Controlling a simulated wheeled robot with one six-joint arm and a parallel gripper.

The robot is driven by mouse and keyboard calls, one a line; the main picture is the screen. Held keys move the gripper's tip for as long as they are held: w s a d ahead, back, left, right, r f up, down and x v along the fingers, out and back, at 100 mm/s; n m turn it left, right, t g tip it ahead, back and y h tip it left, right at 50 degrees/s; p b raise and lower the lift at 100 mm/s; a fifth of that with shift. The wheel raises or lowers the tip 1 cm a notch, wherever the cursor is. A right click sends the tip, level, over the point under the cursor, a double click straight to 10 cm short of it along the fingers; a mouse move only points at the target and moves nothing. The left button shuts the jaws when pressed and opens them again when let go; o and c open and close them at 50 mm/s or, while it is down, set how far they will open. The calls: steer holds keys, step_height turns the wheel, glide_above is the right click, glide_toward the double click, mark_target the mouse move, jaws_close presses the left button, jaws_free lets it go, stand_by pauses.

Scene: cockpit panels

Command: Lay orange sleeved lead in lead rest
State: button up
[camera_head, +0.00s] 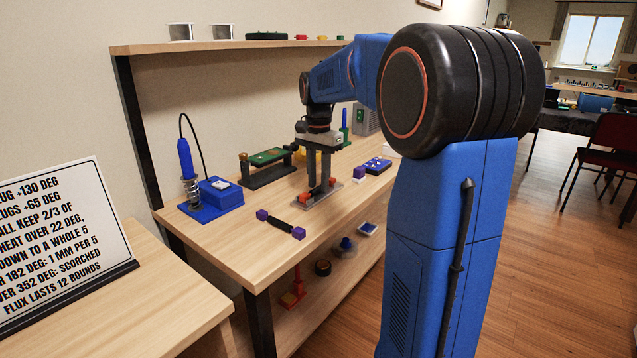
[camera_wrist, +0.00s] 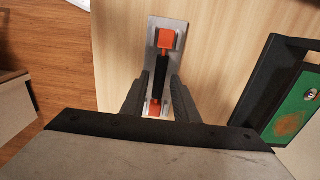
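The orange sleeved lead, a dark bar with orange block ends, shows in the wrist view (camera_wrist: 163,68) and the head view (camera_head: 304,198). It lies along a grey metal plate, which looks like the lead rest (camera_head: 325,194), also in the wrist view (camera_wrist: 178,26). My gripper (camera_head: 319,187) points down over the plate. In the wrist view its two dark fingers (camera_wrist: 161,80) stand on either side of the bar, with a narrow gap visible, so it looks open. Whether the bar touches the rest's bottom is hard to see.
A purple-ended lead (camera_head: 281,225) lies near the bench's front edge. A green board in a dark holder (camera_head: 267,157) stands behind the plate. A soldering iron on a blue stand (camera_head: 212,195) is at left. A blue box (camera_head: 378,165) is at right.

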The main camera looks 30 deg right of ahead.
mark_target(319, 188)
step_height(319, 188, up, 11)
steer(key=shift+r, duration=0.2)
steer(key=s+a+f+n+t, duration=0.1)
steer(key=s+a+f+n, duration=0.3)
steer(key=s+f, duration=0.3)
steer(key=s+a+f+n+t, duration=0.2)
steer(key=s+a+f+n, duration=0.3)
steer(key=s, duration=0.8)
steer(key=s+a+f+n+t, duration=0.1)
steer(key=s+a+f+n, duration=0.4)
steer(key=s+f, duration=0.3)
steer(key=shift+s+a+f+t, duration=0.4)
steer(key=shift+s+a, duration=0.5)
steer(key=shift+s, duration=0.25)
